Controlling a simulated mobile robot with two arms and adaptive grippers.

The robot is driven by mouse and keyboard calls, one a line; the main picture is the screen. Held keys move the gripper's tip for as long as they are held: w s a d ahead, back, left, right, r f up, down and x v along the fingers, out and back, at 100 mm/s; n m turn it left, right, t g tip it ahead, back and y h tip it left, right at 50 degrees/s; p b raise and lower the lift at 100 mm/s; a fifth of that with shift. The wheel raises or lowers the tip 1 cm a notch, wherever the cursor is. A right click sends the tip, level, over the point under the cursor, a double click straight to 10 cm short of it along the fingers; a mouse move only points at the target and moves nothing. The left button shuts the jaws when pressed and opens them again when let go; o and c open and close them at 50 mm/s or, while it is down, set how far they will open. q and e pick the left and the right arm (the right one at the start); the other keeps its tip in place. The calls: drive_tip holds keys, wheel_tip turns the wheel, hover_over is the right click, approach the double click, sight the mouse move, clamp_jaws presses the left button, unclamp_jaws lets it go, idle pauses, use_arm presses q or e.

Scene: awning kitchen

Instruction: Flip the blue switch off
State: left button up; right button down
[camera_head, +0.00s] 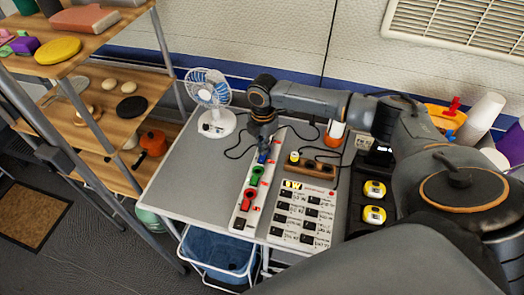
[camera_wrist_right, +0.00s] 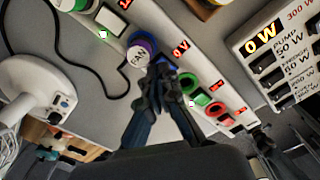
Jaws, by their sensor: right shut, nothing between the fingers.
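A white power strip (camera_head: 240,210) lies on the grey table and carries colored sockets and small red displays. Its blue socket (camera_wrist_right: 144,42) holds a purple plug with a white label; the display (camera_wrist_right: 181,47) beside it reads 0 V. My right gripper (camera_wrist_right: 162,78) is shut and empty, its fingertips at the strip just beside the blue socket. The fingertips largely hide the blue switch there; I cannot tell its position or whether they touch it. In the head view the right gripper (camera_head: 264,150) points down over the strip's far half. My left gripper is not in view.
A white panel (camera_head: 304,213) with black switches reads 0 W. The strip also has green (camera_wrist_right: 188,82) and red (camera_wrist_right: 215,108) sockets. Cables cross the table. A wooden shelf (camera_head: 110,115) stands left.

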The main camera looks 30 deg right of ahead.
drive_tip(key=shift+s+f+b, duration=0.1)
drive_tip(key=shift+f+b, duration=0.4)
drive_tip(key=shift+f, duration=0.65)
idle(0.7)
drive_tip(key=shift+r+p, duration=0.75)
drive_tip(key=shift+p, duration=0.15)
wheel_tip(320, 180, up, 6)
drive_tip(key=p, duration=0.6)
drive_tip(key=shift+f, duration=0.15)
drive_tip(key=shift+f, duration=0.1)
